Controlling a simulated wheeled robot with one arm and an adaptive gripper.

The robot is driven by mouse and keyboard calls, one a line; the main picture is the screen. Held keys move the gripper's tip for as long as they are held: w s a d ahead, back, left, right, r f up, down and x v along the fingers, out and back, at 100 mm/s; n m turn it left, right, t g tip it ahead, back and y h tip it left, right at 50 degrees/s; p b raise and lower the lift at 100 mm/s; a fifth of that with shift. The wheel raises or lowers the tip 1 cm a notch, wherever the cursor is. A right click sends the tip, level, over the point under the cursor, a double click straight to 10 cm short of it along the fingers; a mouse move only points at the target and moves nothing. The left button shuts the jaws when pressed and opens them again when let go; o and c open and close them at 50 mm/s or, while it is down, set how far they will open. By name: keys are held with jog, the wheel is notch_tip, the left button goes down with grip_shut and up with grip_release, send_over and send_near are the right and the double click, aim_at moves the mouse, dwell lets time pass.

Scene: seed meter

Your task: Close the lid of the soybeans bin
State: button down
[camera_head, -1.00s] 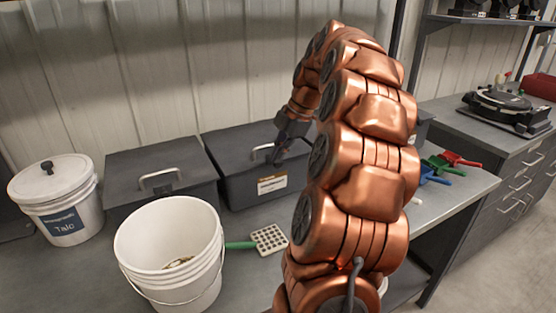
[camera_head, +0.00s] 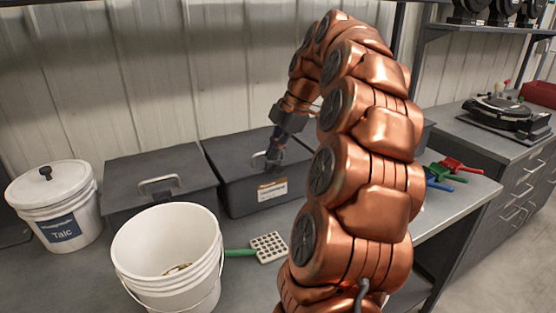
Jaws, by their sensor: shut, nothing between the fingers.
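A dark grey bin (camera_head: 267,193) with a small label on its front stands on the bench in the middle of the head view. The label is too small to read, so I cannot tell for sure that this is the soybeans bin. Its dark lid (camera_head: 232,151) lies flat across the top and looks closed. My gripper (camera_head: 272,162) is shut and empty, pointing down at the front part of this lid, where it hides most of the handle. I cannot tell whether it touches the lid. My copper arm covers the bin's right side.
A second dark bin (camera_head: 122,181) with a closed lid stands to the left. A white Talc bucket (camera_head: 78,228) stands far left. An open white bucket (camera_head: 140,238) and a green-handled sieve (camera_head: 268,246) are in front. Coloured scoops (camera_head: 455,170) lie to the right.

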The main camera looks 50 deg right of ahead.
jog(key=p+v, duration=0.3)
jog(key=v, duration=0.6)
jog(key=shift+d+r+p, duration=0.25)
jog(key=shift+r+p, duration=0.1)
jog(key=shift+p, duration=0.05)
